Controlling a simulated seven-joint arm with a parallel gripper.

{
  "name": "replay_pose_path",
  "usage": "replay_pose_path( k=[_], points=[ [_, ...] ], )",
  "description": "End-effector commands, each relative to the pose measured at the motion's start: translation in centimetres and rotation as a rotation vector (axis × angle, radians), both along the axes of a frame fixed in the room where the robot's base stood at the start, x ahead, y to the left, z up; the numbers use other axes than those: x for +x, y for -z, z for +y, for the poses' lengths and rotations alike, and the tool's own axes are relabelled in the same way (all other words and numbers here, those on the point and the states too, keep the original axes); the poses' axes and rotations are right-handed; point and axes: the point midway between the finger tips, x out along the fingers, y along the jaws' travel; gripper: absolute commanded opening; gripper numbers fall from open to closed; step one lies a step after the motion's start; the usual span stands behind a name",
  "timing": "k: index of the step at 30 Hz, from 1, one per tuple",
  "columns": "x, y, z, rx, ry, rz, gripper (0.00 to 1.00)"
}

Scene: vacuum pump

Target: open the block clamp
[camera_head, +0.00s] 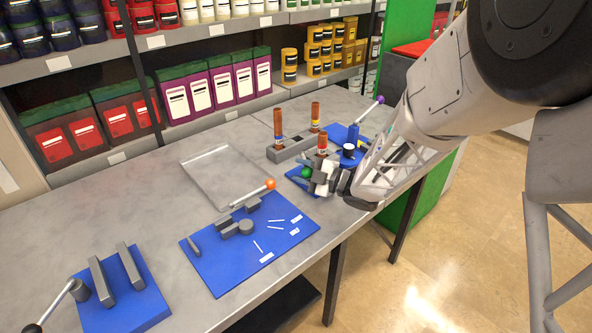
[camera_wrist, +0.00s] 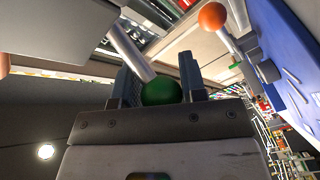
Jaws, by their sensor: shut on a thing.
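A green ball knob (camera_head: 306,173) shows at the blue fixture (camera_head: 300,183) near the table's right end. My gripper (camera_head: 320,182) reaches in from the right and is shut on this knob. In the wrist view the green knob (camera_wrist: 161,91) sits between the two dark fingers of my gripper (camera_wrist: 160,78). A pale metal lever rod (camera_wrist: 130,50) runs from the knob to the upper left. The clamp body is mostly hidden behind my gripper and arm, and I cannot tell the clamp's state.
An orange-knobbed lever (camera_head: 253,193) stands on a blue board (camera_head: 215,265) to the left. A grey rack (camera_head: 290,147) with brown-topped tubes is just behind my gripper. A purple-knobbed lever (camera_head: 370,108) stands behind it. A flat grey tray (camera_head: 215,175) lies mid-table.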

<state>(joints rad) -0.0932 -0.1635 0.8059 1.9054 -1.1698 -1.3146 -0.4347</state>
Motion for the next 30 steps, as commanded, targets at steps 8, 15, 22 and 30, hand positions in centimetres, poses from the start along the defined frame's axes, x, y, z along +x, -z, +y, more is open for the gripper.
replay_pose_path(
  k=[8,15,22,30],
  points=[
    [0.1,1.0,-1.9,-0.004,-0.201,0.016,0.00],
    [0.6,1.0,-3.3,-0.002,-0.387,0.018,0.00],
    [1.0,1.1,-4.2,-0.002,-0.519,0.018,0.00],
    [1.2,1.1,-4.6,-0.002,-0.584,0.018,0.00]
  ],
)
